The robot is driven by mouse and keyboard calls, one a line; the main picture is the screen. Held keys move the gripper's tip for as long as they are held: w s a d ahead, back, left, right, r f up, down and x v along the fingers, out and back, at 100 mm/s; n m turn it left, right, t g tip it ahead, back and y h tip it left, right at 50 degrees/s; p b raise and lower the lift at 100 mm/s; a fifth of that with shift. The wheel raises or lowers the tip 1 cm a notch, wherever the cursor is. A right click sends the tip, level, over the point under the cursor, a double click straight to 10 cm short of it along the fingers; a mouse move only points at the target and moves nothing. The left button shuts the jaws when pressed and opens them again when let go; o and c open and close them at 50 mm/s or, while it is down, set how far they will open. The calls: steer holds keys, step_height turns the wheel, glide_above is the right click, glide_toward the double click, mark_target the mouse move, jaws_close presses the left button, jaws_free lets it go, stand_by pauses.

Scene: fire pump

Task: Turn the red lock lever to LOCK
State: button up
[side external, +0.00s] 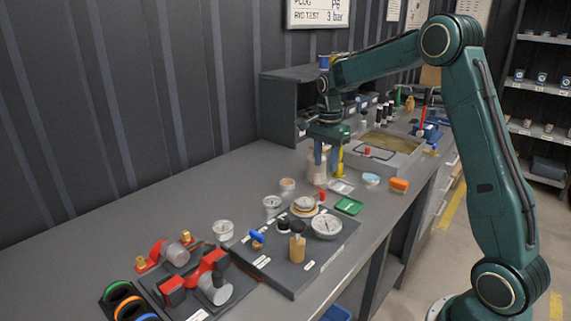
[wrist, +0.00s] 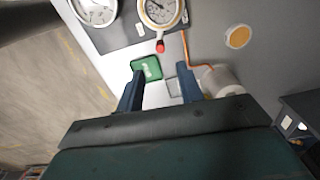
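My gripper (side external: 327,165) hangs pointing down above the middle of the bench. In the wrist view its two blue fingers (wrist: 159,86) are spread apart with nothing held between them. A small red-ended part (wrist: 160,46) lies ahead of the fingers, beside a round gauge (wrist: 162,10); in the side view this red part (side external: 322,195) stands by the dark panel's back edge. Larger red handles (side external: 208,266) sit on a dark block at the front left, well away from my gripper. No LOCK marking is readable, so I cannot tell which red part is the lock lever.
A dark panel (side external: 325,258) carries gauges, a blue-handled valve (side external: 257,237) and a brass-coloured part (side external: 297,247). A green tray (side external: 349,206) and an orange block (side external: 399,185) lie nearby. Several small jars stand behind the panel. The bench's left rear (side external: 110,235) is clear.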

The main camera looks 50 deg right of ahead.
steer(key=shift+r, duration=2.4)
steer(key=s+a+r+n+t, duration=0.3)
steer(key=s+a+r+n, duration=0.55)
steer(key=s+a, duration=0.4)
steer(key=s+a+f+n+t, duration=0.1)
steer(key=s+a+f+n, duration=0.1)
steer(key=s+n, duration=0.3)
steer(key=s+a+f+n+t, duration=0.1)
steer(key=s+a+f+n, duration=0.1)
steer(key=s+n, duration=0.3)
steer(key=s+a, duration=0.1)
steer(key=s, duration=0.3)
steer(key=shift+s+t, duration=0.25)
steer(key=shift+t, duration=0.05)
steer(key=shift+a, duration=0.1)
